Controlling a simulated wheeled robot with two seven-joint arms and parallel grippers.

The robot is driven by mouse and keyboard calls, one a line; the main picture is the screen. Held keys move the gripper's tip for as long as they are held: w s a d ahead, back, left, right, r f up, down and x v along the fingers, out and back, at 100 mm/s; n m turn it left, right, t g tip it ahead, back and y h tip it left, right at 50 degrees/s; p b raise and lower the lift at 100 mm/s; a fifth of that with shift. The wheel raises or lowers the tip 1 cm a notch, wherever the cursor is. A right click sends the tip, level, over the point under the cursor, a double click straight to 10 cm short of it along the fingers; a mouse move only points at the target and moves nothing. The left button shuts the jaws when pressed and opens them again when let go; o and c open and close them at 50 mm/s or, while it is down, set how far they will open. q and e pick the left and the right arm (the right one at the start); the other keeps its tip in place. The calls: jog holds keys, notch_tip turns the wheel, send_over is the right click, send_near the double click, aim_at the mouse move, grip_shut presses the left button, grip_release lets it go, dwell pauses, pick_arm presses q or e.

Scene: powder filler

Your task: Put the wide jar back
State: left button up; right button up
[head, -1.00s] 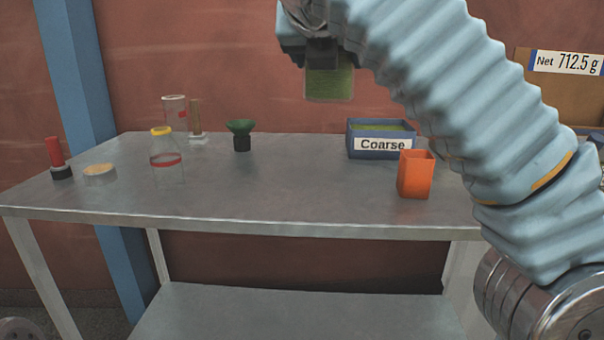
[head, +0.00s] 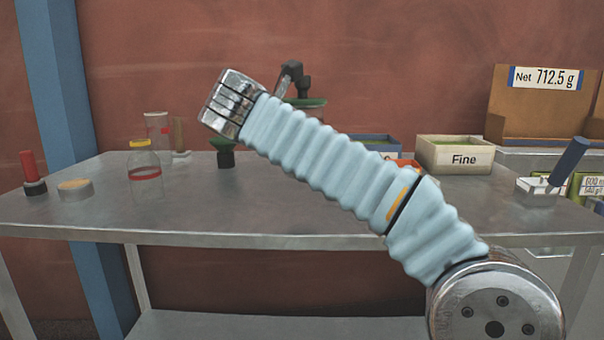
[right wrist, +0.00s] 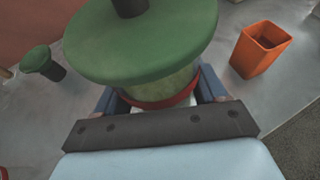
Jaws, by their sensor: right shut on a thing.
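The wide jar (right wrist: 165,88) is clear with green contents, a red ring low on it and a broad green disc with a dark knob on top. My right gripper (right wrist: 160,97) is shut on it, with blue fingers on both sides. Whether the jar touches the table cannot be told. My left gripper is not in view.
On the steel table (head: 300,218) stand a yellow-capped bottle (head: 145,165), a green funnel-shaped piece (head: 224,158), an orange cup (right wrist: 258,50) and a beige "Fine" bin (head: 454,153). The blue bin (head: 372,139) is partly hidden. The front middle is clear.

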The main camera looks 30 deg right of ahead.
jog(key=shift+w+d+f, duration=0.3)
jog(key=shift+w+f, duration=0.15)
jog(key=shift+f, duration=0.25)
jog(key=f, duration=0.1)
jog(key=w+f, duration=0.1)
jog(key=f, duration=0.1)
jog(key=d+f+b, duration=0.1)
jog(key=shift+w+f, duration=0.15)
jog(key=shift+w, duration=0.05)
jog(key=shift+a+f, duration=0.1)
jog(key=shift+f, duration=0.2)
jog(key=shift+f, duration=0.15)
jog(key=o, duration=1)
jog(key=shift+r, duration=0.25)
jog(key=v, duration=1.2)
jog(key=shift+f, duration=0.1)
